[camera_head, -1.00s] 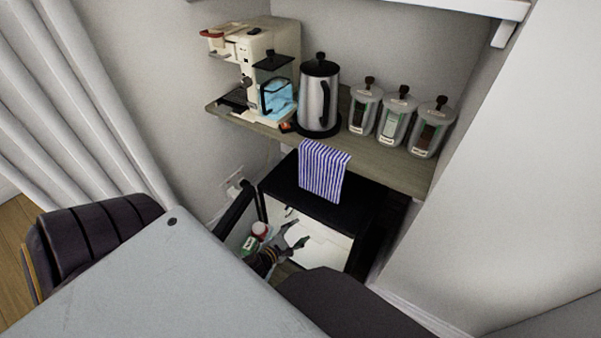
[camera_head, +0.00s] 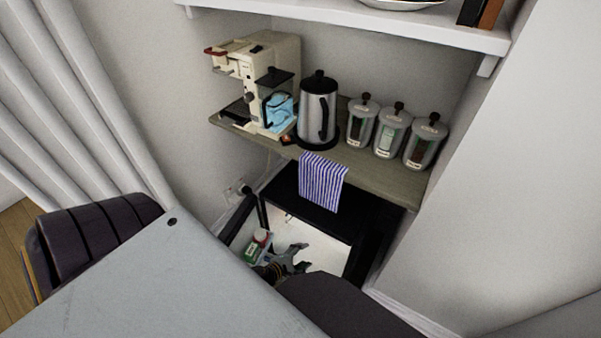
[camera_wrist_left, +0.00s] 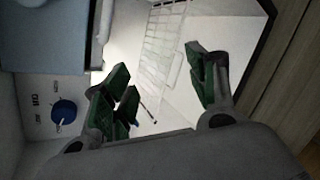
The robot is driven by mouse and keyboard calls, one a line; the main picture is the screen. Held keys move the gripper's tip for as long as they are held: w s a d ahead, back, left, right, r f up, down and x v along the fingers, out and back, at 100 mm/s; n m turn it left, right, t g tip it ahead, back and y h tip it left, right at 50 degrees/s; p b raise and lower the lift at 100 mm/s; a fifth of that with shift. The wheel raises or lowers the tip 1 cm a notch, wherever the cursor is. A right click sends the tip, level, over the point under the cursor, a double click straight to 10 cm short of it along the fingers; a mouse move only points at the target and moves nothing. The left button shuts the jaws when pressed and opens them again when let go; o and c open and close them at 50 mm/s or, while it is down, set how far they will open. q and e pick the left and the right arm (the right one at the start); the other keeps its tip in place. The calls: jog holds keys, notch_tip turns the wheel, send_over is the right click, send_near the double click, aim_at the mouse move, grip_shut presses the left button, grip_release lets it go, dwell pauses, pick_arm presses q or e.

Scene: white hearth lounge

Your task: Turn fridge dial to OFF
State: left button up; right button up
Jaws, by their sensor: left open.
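The small black fridge (camera_head: 327,218) stands under the wooden shelf with its door (camera_head: 238,222) open to the left and its lit white interior showing. The blue fridge dial (camera_wrist_left: 64,112) is at the left of the left wrist view, on a pale panel with small printed labels around it. I cannot read its setting. My left gripper (camera_head: 300,258) is at the fridge opening. In the left wrist view its green-padded fingers (camera_wrist_left: 165,88) are apart with nothing between them, and the dial lies to their left, not touched. The dial is not discernible in the head view. My right gripper is out of view.
A white wire rack (camera_wrist_left: 163,45) is inside the fridge. A striped towel (camera_head: 321,180) hangs from the shelf (camera_head: 375,168) above the fridge. A grey table (camera_head: 165,285) and dark chairs (camera_head: 95,240) crowd the front. Door items (camera_head: 257,245) sit beside my gripper.

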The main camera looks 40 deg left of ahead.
pick_arm(q)
jog(key=s+d+f+m+g+h+p, duration=0.1)
jog(key=s+d+f+m+g+p, duration=0.3)
jog(key=s+m+p, duration=0.3)
jog(key=shift+s+d, duration=0.35)
jog(key=shift+d, duration=0.4)
dwell(0.3)
jog(key=shift+f, duration=0.1)
dwell(0.4)
